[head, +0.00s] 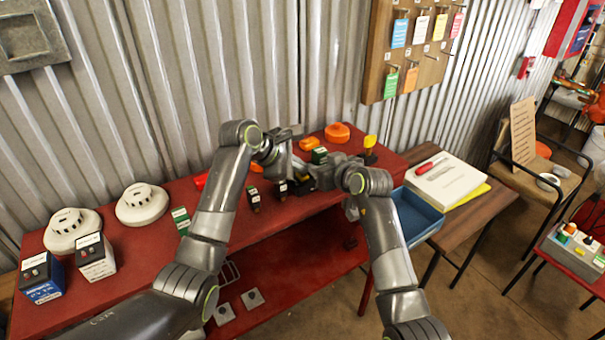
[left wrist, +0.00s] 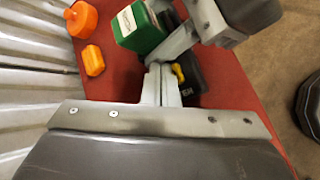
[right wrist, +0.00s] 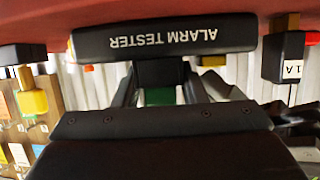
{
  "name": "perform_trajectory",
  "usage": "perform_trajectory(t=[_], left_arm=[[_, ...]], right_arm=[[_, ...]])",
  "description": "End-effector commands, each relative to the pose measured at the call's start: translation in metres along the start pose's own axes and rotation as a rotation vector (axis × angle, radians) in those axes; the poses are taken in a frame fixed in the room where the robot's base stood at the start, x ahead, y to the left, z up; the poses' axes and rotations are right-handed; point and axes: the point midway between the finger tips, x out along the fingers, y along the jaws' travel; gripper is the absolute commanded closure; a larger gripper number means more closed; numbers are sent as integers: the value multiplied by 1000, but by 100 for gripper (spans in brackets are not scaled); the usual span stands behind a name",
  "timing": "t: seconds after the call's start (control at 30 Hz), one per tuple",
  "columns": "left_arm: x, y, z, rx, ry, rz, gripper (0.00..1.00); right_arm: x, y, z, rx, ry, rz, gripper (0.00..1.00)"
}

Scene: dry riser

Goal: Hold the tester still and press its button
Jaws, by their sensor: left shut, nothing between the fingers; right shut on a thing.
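The tester is a black block lettered ALARM TESTER (right wrist: 165,38), standing on the red bench. My right gripper (right wrist: 160,84) is shut on its narrower black part. The tester also shows in the left wrist view (left wrist: 193,90), with a small yellow button (left wrist: 178,72) on it. My left gripper (left wrist: 162,70) is shut and empty, its fingertips beside the yellow button; I cannot tell whether they touch it. In the head view the two grippers meet over the bench, and they largely hide the tester.
A green box with a white label (left wrist: 138,28) stands close behind the grippers. Orange pieces (left wrist: 93,60) lie near the wall. White smoke detectors (head: 142,203) and small boxes (head: 96,258) fill the bench's left. A blue tray (head: 417,215) is at the right.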

Motion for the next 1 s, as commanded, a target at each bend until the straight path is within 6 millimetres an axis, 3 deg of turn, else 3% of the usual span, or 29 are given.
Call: perform_trajectory(t=[1.0], left_arm=[[-1, 1, 1, 0, 1, 0, 100]], right_arm=[[0, 0, 0, 2, 0, 0, 93]])
